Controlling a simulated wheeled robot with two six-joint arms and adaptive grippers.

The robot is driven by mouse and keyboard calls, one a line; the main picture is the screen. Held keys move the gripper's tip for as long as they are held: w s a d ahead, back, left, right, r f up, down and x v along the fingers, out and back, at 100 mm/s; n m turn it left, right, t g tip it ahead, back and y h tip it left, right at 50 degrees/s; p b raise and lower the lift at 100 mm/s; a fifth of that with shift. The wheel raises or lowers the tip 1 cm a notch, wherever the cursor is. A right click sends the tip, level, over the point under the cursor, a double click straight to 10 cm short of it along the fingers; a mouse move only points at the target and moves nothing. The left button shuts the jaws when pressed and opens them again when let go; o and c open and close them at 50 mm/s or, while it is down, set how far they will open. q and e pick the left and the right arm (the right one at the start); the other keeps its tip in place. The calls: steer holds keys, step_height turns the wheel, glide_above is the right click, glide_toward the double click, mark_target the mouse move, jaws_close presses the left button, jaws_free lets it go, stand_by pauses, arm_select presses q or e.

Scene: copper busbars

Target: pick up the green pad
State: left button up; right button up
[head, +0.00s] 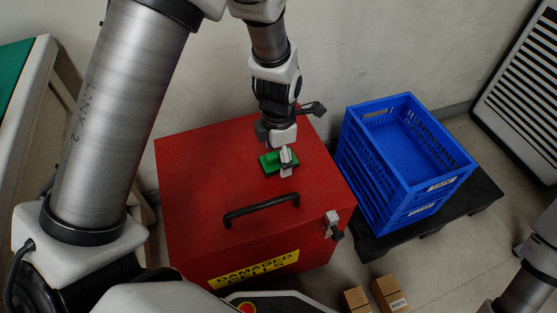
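The green pad (270,164) lies on the lid of the red box, behind the black handle. My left gripper (286,162) points down right at the pad. Its pale finger parts cover the pad's right part, and green shows on both sides of them. The view is too small to tell whether the fingers are closed on the pad or only over it. I cannot tell whether the pad touches the lid all around. My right gripper is out of view; only part of my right arm shows at the lower right edge.
The red box (195,200) has a black handle (262,208), a latch (333,222) and a "DAMAGED CELLS" label. A blue crate (405,150) stands to its right on a black pallet (470,205). Small cartons (388,294) are on the floor. A wall is behind.

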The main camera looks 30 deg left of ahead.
arm_select(q)
steer(key=c, duration=0.8)
steer(key=shift+c, duration=0.2)
steer(key=shift+s+r, duration=0.1)
step_height(320, 180, up, 10)
steer(key=p, duration=0.5)
steer(key=shift+p, duration=0.3)
